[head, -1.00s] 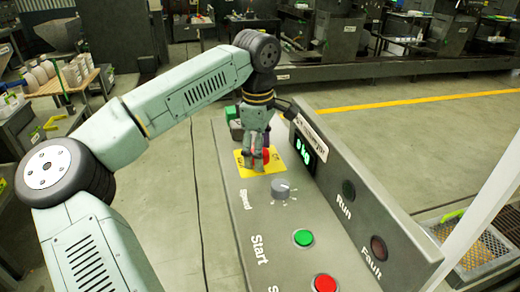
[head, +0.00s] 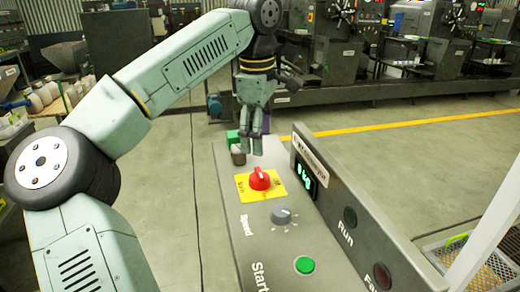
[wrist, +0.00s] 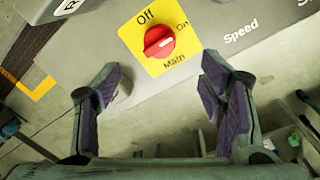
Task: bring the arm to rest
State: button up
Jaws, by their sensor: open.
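My gripper (head: 256,145) is open and empty above the far end of the control panel in the head view. In the wrist view its two fingers (wrist: 163,98) stand wide apart with nothing between them. The red main switch knob (head: 260,178) on its yellow plate lies below and a little nearer than the fingers, apart from them. The knob also shows in the wrist view (wrist: 159,42), beyond the fingertips, with "Off", "On" and "Main" printed around it. My arm reaches from the left across the top of the head view.
The grey panel (head: 240,225) carries a speed knob (head: 282,215), a green start button (head: 304,265), a small display (head: 305,178) and dark Run and Fault lamps.

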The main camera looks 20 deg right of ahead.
jog(key=shift+r, duration=0.25)
